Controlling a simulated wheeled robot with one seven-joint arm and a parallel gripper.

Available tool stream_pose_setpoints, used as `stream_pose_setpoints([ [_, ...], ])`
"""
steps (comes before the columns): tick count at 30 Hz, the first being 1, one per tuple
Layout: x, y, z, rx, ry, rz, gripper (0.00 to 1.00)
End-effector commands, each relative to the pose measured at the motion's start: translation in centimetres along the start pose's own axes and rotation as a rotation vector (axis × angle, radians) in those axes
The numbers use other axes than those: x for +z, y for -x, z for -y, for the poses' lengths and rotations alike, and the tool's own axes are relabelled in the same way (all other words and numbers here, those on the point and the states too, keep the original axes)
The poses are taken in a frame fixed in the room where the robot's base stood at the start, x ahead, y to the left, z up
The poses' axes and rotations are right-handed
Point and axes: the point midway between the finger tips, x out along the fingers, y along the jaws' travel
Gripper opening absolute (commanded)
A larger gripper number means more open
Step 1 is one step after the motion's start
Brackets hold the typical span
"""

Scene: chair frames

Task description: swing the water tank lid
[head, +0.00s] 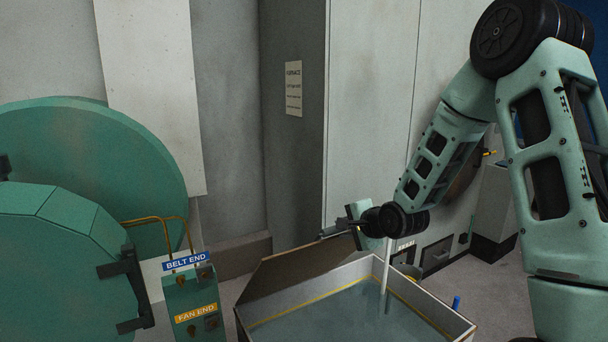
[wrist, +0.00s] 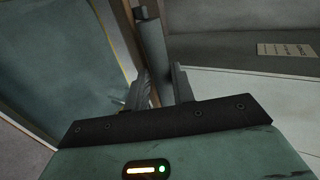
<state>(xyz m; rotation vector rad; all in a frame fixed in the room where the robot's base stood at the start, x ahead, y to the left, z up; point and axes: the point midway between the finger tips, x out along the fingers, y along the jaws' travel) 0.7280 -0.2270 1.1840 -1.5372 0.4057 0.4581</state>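The water tank (head: 352,291) is an open-topped pale box with a yellow line inside and greyish water, low in the middle of the head view. Its brown lid (head: 300,266) stands tilted up along the tank's far left side. My gripper (head: 345,228) is at the lid's raised upper edge. In the wrist view, a grey round bar (wrist: 152,45) runs between my two fingers (wrist: 160,80), which sit close on both sides of it and look shut on it. The water (wrist: 55,60) shows to the left there. The bar's lower end is hidden by my gripper.
A green box with "BELT END" and "FAN END" labels (head: 192,300) stands left of the tank. Large green round housings (head: 60,240) fill the left. A tall grey cabinet (head: 365,110) is behind. A pale upright rod (head: 386,268) and a blue peg (head: 456,303) are at the tank's right.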

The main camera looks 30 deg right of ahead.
Motion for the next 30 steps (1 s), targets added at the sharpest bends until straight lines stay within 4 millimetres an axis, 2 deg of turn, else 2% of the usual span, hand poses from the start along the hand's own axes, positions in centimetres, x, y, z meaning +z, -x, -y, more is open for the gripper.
stream_pose_setpoints([
  [14,0.0,0.0,0.0,0.003,-0.002,0.000,0.00],
  [24,0.0,-1.5,3.1,-0.002,-0.002,0.001,0.00],
  [27,0.0,-1.6,2.9,0.000,-0.002,0.001,0.00],
  [30,0.0,-1.9,3.5,0.001,-0.001,0.001,0.00],
])
